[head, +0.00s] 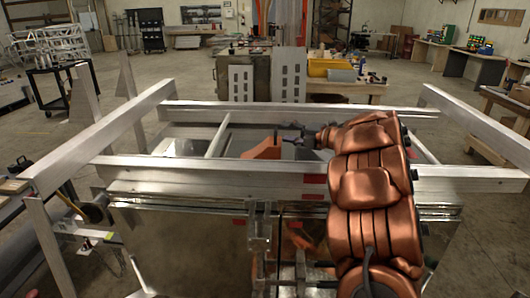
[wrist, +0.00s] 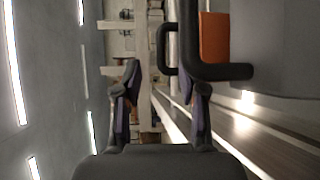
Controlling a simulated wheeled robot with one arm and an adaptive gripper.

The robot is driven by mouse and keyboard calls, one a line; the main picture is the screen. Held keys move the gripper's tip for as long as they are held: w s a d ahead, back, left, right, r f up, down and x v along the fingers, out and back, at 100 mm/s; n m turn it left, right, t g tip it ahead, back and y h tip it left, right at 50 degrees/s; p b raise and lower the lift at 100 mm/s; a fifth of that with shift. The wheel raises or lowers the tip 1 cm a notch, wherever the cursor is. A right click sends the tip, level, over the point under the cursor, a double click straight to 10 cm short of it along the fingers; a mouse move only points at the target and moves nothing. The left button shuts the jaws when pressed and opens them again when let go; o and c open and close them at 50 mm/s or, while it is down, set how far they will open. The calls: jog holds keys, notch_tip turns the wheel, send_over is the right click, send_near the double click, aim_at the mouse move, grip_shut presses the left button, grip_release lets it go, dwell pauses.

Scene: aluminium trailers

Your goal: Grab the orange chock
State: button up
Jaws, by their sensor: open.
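The orange chock (head: 263,150) sits behind the near aluminium rail, inside the trailer frame; its lower part is hidden by the rail. In the wrist view the orange chock (wrist: 214,38) shows at the upper right, with a black bar and black loop handle beside it. My gripper (head: 291,134) is just to the right of the chock in the head view, seen small. In the wrist view my gripper (wrist: 160,95) has its two fingers spread apart with nothing between them. The black loop lies beyond the fingertips, towards the right finger.
The near rail (head: 200,183) and far rail (head: 320,109) of the aluminium trailer run across, with slanted side rails (head: 105,135) at the left and right. A thin crossbar (head: 217,137) stands left of the chock. A yellow bin (head: 324,67) is on a bench behind.

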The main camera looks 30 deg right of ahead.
aim_at(280, 143)
jog(key=p+x, duration=0.1)
jog(key=x, duration=0.2)
jog(key=shift+w+f, duration=0.1)
jog(key=shift+w, duration=0.3)
grip_shut()
dwell(0.4)
